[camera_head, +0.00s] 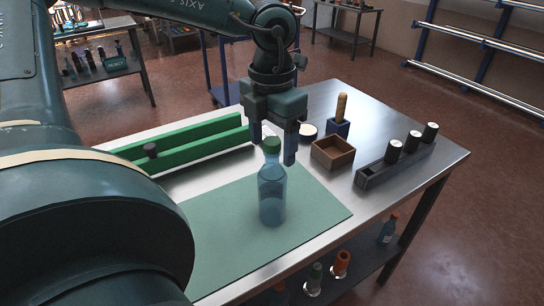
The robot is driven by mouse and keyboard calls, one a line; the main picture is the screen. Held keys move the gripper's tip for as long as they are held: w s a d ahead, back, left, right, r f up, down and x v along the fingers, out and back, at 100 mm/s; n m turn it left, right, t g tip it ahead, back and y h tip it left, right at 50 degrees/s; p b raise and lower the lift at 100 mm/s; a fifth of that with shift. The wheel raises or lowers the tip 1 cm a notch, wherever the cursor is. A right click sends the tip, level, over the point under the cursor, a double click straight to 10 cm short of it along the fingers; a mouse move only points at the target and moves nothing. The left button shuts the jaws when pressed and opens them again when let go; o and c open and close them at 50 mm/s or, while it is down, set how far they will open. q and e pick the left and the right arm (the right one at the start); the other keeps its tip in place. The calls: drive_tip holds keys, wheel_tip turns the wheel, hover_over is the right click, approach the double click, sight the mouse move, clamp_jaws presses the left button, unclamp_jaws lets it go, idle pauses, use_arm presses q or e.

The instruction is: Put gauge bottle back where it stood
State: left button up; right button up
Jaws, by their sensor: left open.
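A clear blue bottle with a green cap, which looks like the gauge bottle (272,192), stands upright on the green mat (315,213) on the metal table. My left gripper (273,150) points down right at the bottle's top, its fingers apart, one on each side of the cap. I cannot tell whether either finger touches the cap. My right gripper is not in view.
Behind the mat are a long green rail (200,145) with a dark knob, a brown open box (332,152), a blue holder (338,127) with a wooden handle, and a grey rack (372,172) with several white-topped cylinders. Bottles stand on the lower shelf (345,280).

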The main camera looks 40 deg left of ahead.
use_arm(q)
wheel_tip(320, 180, up, 7)
drive_tip(key=shift+r, duration=0.15)
idle(0.7)
